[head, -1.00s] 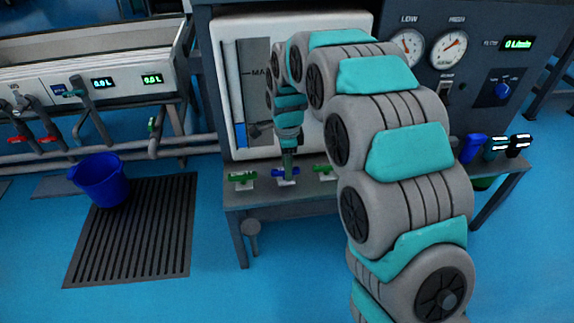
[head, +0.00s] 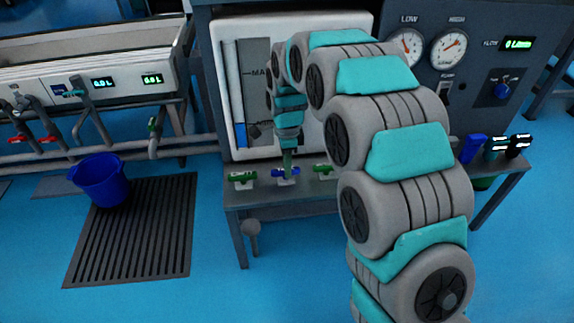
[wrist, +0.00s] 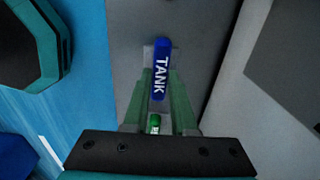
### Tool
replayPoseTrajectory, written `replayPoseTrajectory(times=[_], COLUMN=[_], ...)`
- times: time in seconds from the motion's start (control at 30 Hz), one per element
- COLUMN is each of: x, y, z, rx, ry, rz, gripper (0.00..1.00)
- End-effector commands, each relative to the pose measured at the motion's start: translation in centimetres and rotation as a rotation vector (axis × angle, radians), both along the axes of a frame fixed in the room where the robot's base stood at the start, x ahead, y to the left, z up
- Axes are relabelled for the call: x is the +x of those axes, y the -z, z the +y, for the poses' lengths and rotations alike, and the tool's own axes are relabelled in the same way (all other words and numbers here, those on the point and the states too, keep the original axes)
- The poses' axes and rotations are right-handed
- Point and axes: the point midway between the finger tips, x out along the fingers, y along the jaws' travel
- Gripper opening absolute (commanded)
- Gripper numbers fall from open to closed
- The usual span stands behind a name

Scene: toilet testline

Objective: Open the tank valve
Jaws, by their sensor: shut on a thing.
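The blue tank valve handle (wrist: 161,60) carries the white word TANK. In the head view the same blue handle (head: 279,172) sits on a low grey bench, between two green valve handles. My gripper (wrist: 160,82) reaches down onto it with its green fingers on either side of the lower part of the handle, shut on it. In the head view my gripper (head: 287,164) stands nearly upright over the blue handle and hides part of it.
Green valve handles stand left (head: 242,177) and right (head: 323,169) of the blue one. A level gauge (head: 240,95) is behind. A blue bucket (head: 101,180) stands on the floor grate (head: 130,240) at left. Dials and a flow display fill the right panel.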

Motion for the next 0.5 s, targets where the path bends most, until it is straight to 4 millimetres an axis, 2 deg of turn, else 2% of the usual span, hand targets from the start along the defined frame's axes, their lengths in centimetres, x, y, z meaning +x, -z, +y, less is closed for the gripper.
replayPoseTrajectory(times=[0.27, 0.5], x=[0.09, 0.15], y=[-0.01, -0.02], z=[-0.06, 0.02], rx=[-0.001, -0.001], ry=[-0.091, -0.271], rz=[0.0, 0.0], gripper=[0.0, 0.0])
